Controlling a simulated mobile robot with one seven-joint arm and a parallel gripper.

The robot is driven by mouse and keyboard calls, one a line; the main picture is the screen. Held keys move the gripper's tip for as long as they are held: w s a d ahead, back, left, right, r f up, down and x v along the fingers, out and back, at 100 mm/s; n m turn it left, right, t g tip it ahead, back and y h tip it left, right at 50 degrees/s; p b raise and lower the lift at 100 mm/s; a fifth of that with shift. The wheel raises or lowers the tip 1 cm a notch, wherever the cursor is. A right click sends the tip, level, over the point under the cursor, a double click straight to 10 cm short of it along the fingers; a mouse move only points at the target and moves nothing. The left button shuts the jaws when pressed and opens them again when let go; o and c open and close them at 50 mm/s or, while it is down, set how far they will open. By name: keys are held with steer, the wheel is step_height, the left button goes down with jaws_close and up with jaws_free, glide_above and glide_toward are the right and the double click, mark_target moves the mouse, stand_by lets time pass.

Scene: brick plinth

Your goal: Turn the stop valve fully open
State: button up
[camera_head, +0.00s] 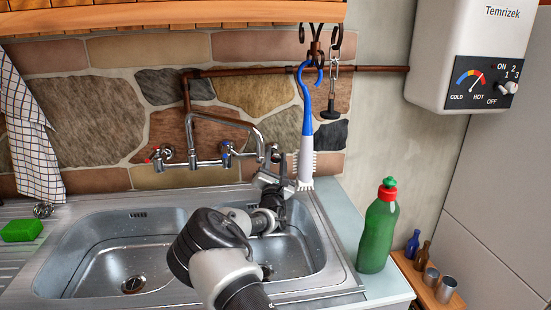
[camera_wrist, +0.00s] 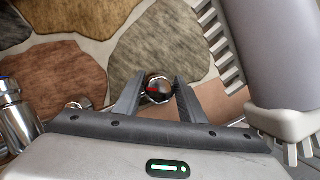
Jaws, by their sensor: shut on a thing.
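The stop valve (camera_wrist: 156,84) is a small round metal fitting with a red mark, set against the stone wall. In the wrist view it sits between the two fingers of my gripper (camera_wrist: 159,95), which is shut on it. In the head view the valve (camera_head: 274,152) shows at the right of the wall tap, and my gripper (camera_head: 268,172) reaches up to it from below. The fingers hide part of the valve, and I cannot tell how far it is turned.
The wall tap (camera_head: 207,163) with red and blue handles is just left. A blue-and-white brush (camera_head: 306,125) hangs close on the right; its bristles show near my gripper. The double sink (camera_head: 110,250) lies below. A green bottle (camera_head: 378,230) stands on the right counter.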

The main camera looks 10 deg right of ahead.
steer(key=shift+f+m+b, duration=0.15)
steer(key=shift+m+b, duration=0.25)
steer(key=m+g+h+b, duration=0.1)
steer(key=m+b, duration=0.1)
steer(key=shift+m, duration=0.3)
steer(key=m+g+h+b, duration=0.1)
steer(key=m, duration=0.2)
steer(key=m+g, duration=0.1)
steer(key=m, duration=0.2)
steer(key=shift+d+m+g+p, duration=0.1)
steer(key=shift+m+g+p, duration=0.8)
steer(key=shift+m, duration=1.1)
steer(key=o, duration=1)
